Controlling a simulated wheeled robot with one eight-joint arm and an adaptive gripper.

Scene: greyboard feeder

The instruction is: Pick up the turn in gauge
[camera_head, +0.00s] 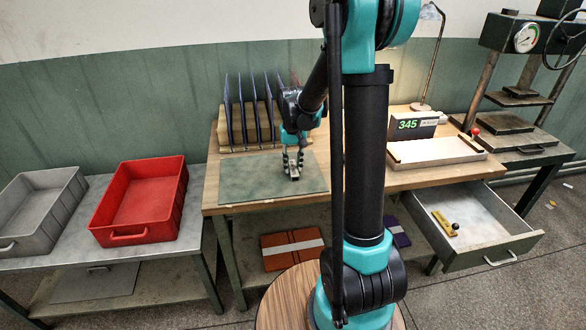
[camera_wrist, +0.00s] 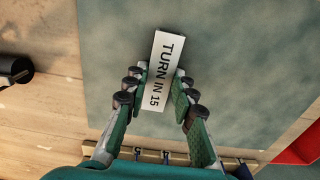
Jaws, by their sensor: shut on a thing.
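The turn in gauge (camera_wrist: 162,70) is a flat pale block with dark lettering "TURN IN 15" in the wrist view. My gripper (camera_wrist: 160,88) is shut on it, with one finger against each long side. The gauge sits slightly tilted between the fingers and sticks out past their tips. In the head view my gripper (camera_head: 293,170) points down over the grey-green mat (camera_head: 240,185) on the wooden bench. I cannot tell whether the gauge touches the mat.
A rack of blue upright boards (camera_head: 250,125) stands behind the mat. A red bin (camera_head: 140,200) and a grey bin (camera_head: 38,212) are on the left table. A "345" display (camera_head: 412,125) and a pale tray (camera_head: 435,150) are at the right. An open drawer (camera_head: 475,222) juts out below.

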